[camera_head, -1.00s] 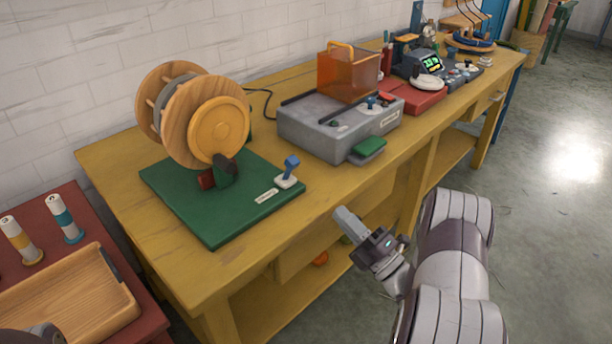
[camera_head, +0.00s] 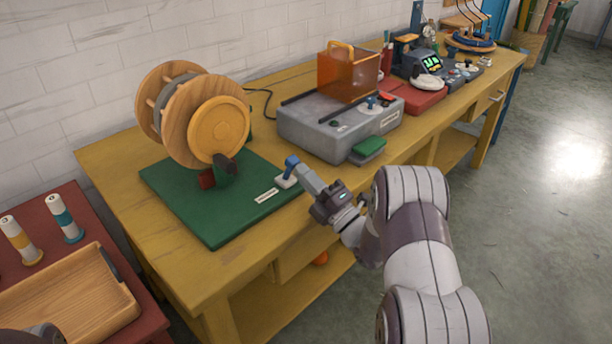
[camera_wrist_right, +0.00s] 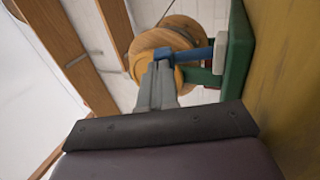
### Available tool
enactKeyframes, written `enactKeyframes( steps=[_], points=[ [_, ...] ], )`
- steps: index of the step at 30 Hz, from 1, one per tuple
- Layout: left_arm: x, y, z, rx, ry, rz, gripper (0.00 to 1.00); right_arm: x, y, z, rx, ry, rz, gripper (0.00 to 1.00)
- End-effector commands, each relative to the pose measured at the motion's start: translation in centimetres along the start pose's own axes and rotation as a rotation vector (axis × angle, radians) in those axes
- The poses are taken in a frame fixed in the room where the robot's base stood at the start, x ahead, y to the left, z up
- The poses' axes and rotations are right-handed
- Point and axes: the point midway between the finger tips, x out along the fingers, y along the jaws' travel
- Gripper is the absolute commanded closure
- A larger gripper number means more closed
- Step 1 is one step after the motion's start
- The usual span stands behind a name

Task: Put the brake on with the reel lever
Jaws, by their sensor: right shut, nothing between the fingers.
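The wooden reel (camera_head: 218,130) stands on a green base (camera_head: 215,215) at the left end of the yellow bench. The reel lever (camera_head: 291,163) has a blue handle on a pale mount at the base's right corner. My right gripper (camera_head: 303,171) is shut and empty, with its fingertips right beside the blue handle. In the right wrist view the shut fingers (camera_wrist_right: 158,85) point at the reel, and the blue lever (camera_wrist_right: 190,54) lies across just beyond their tips. Whether they touch I cannot tell. A dark brake block (camera_head: 224,168) sits at the reel's lower front.
A grey machine (camera_head: 335,125) with an orange guard (camera_head: 348,72) and green pad (camera_head: 368,147) stands right of the reel. A red side table (camera_head: 68,205) at left holds spools and a wooden tray (camera_head: 75,305). The yellow bench (camera_head: 225,265) front is clear.

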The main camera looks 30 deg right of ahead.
Motion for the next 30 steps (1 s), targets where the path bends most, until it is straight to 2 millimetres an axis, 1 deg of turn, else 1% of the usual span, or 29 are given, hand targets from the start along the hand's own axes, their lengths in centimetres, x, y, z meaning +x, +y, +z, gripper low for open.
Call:
enactKeyframes(
  steps=[5,11,17,21,30],
  points=[
    [-0.2,0.0,0.0,0.000,0.000,0.000,0.44,0.1,0.1,0.0,-0.001,0.000,-0.005,1.00],
    [-1.4,0.0,-0.2,0.000,0.000,0.000,0.44,0.6,0.7,0.0,-0.001,0.000,-0.060,1.00],
    [-3.9,0.0,-0.5,0.000,0.000,0.000,0.44,1.7,1.6,0.0,-0.002,0.001,-0.192,1.00],
    [-6.0,0.0,-0.7,0.000,0.000,0.000,0.44,2.7,2.1,0.0,-0.003,0.002,-0.316,1.00],
    [-10.4,0.0,-1.2,0.000,0.000,0.000,0.44,4.8,2.3,0.0,-0.002,0.001,-0.582,1.00]
  ],
)
